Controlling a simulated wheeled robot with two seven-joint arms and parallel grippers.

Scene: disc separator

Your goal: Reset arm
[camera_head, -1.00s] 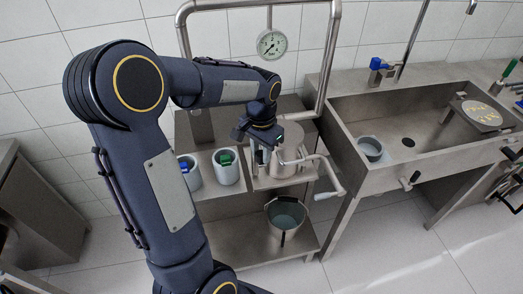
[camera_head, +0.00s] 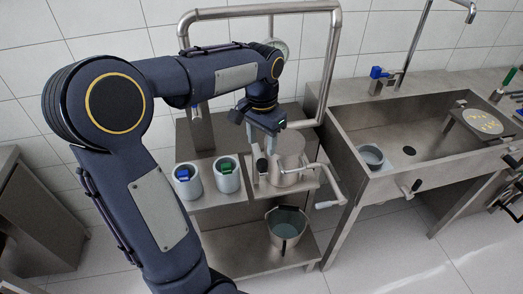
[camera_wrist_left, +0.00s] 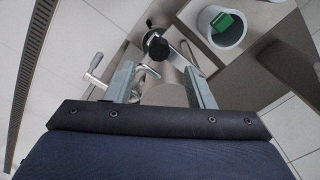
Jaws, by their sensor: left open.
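My left gripper (camera_head: 262,140) hangs fingers-down above the separator, next to its steel drum (camera_head: 288,158). In the left wrist view the two fingers of the left gripper (camera_wrist_left: 160,88) are apart with nothing held between them. A black knob (camera_wrist_left: 157,46) of the separator shows beyond the fingertips. The separator's crank (camera_head: 325,180) with a pale handle sticks out to the right. The crank also shows in the left wrist view (camera_wrist_left: 97,62). My right gripper is not in view.
Two grey cups stand left of the separator, one with a blue item (camera_head: 183,174), one with a green item (camera_head: 226,166). A bucket (camera_head: 287,227) sits on the lower shelf. A bent steel pipe (camera_head: 331,60) rises behind. The sink (camera_head: 425,125) is at right.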

